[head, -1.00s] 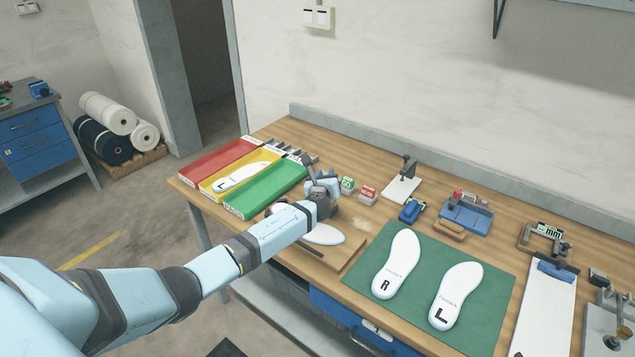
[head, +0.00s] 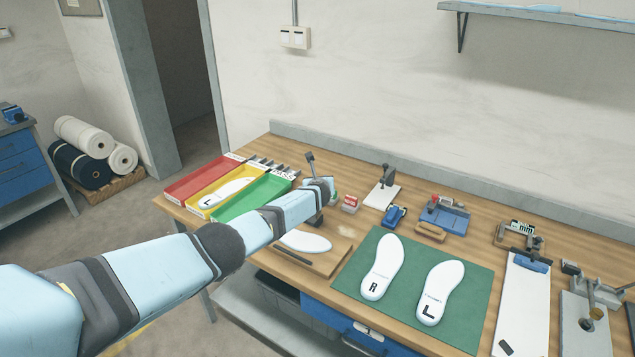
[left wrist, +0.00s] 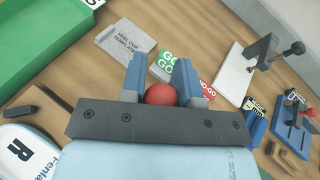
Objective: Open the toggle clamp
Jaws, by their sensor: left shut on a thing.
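My left gripper (head: 322,191) is at the back of the wooden board, at the toggle clamp. In the left wrist view, its blue fingers (left wrist: 160,82) are shut on the clamp's red ball knob (left wrist: 161,95). The gripper hides most of the clamp. A white insole (head: 303,241) lies on the wooden board (head: 323,262); its R end shows in the left wrist view (left wrist: 22,150). My right gripper is out of view.
Red, yellow and green trays (head: 252,203) stand to the left. A red block (head: 350,204), blue fixtures (head: 446,216) and a small press stand (head: 382,192) are to the right. A green mat (head: 345,280) with two insoles lies in front.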

